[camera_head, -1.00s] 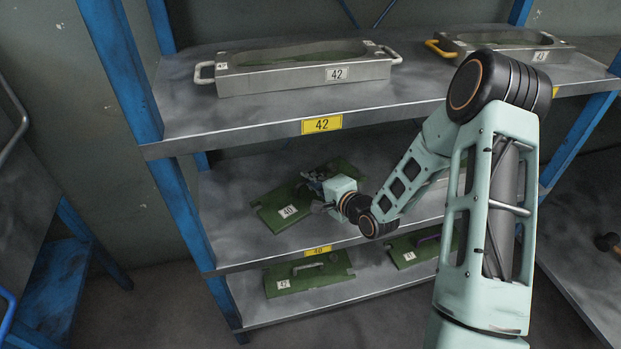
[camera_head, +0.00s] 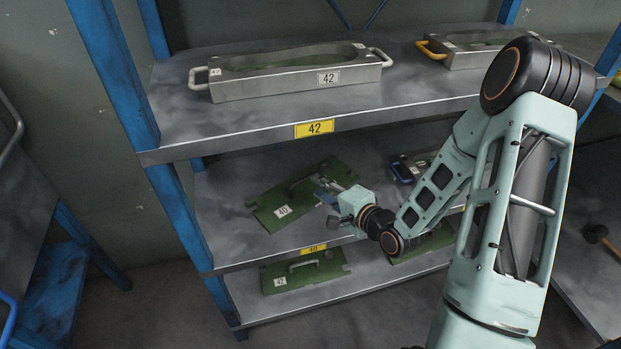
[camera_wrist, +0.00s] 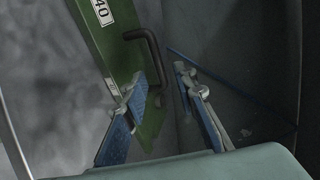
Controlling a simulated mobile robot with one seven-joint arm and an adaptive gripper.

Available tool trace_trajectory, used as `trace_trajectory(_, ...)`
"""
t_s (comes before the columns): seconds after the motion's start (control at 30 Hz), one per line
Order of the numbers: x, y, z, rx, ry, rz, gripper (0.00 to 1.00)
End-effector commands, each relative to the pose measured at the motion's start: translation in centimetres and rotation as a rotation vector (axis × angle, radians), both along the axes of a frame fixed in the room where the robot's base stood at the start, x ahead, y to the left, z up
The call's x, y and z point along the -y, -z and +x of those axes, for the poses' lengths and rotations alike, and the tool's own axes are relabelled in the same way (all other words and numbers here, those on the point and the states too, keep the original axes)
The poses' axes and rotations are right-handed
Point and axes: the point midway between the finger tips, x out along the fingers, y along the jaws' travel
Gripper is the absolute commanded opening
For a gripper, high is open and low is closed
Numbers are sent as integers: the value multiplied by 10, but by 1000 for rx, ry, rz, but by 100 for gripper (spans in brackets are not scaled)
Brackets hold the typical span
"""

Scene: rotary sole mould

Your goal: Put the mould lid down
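The green mould lid marked 40 (camera_head: 267,207) lies on the middle shelf (camera_head: 232,238), apparently flat. My gripper (camera_head: 326,190) is at its right side, with the fingers close to the lid. In the wrist view, the lid (camera_wrist: 112,42) has a dark bar handle (camera_wrist: 152,52). My gripper (camera_wrist: 160,80) has its two blue-padded fingers spread apart with nothing held between them. The left finger overlaps the lid's edge in the picture; whether it touches cannot be told. The handle stands just beyond the fingertips.
A metal mould marked 42 (camera_head: 290,82) stands on the top shelf, with another mould (camera_head: 470,56) to its right. A green lid marked 42 (camera_head: 310,272) lies on the bottom shelf. A blue upright (camera_head: 178,210) bounds the rack at left.

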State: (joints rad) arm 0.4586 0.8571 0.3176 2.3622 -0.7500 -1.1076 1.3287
Motion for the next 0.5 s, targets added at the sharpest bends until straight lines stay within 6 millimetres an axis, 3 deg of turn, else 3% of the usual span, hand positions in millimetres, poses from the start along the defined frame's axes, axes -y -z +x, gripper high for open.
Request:
trace_trajectory(0.2,16,-11,-23,0,1,0,26)
trace_trajectory(0.5,19,-11,-29,0,-1,0,26)
